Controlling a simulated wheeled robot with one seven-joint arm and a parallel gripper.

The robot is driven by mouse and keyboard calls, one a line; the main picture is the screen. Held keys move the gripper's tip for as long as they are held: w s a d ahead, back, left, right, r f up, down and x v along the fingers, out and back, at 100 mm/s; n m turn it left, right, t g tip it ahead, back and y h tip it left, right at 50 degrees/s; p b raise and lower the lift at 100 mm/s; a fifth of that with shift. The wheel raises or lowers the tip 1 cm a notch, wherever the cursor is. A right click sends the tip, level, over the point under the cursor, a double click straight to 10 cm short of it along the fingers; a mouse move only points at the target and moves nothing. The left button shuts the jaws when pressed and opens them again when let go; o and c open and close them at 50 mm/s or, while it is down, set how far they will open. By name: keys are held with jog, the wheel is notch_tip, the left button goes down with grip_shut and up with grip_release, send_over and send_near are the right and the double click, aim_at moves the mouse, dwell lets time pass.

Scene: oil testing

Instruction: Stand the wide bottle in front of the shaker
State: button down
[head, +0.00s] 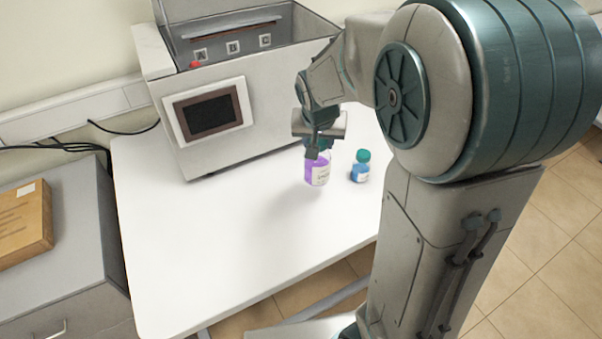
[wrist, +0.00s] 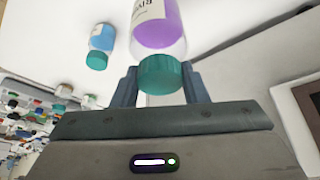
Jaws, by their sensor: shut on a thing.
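The wide bottle (head: 317,172) is clear, with purple liquid, a white label and a green cap. It is upright or nearly so, in front of the right part of the shaker (head: 250,120). My gripper (head: 313,148) is shut on its cap from above. In the wrist view, my gripper's fingers (wrist: 160,80) stand on both sides of the green cap, and the bottle's purple body (wrist: 158,25) extends beyond. I cannot tell whether its base touches the table. The shaker is a grey box with a dark screen, an open lid and slots with letter labels.
A smaller blue bottle (head: 360,170) with a green cap stands close to the right of the wide bottle. The white table (head: 220,250) is clear at the left and front. A cabinet with a cardboard box (head: 22,225) is at the left. Cables run along the wall.

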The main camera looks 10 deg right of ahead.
aim_at(317, 162)
jog(key=shift+f+p, duration=0.45)
jog(key=shift+f, duration=3)
jog(key=shift+f, duration=0.15)
jog(key=c, duration=0.8)
grip_release()
jog(key=shift+c, duration=0.2)
jog(key=shift+r, duration=0.25)
jog(key=b+v, duration=0.2)
jog(key=v, duration=1)
jog(key=s+d+n+y, duration=0.1)
jog(key=s+n, duration=0.2)
jog(key=s, duration=1.4)
jog(key=shift+d+r+g, duration=0.2)
jog(key=shift+g, duration=0.1)
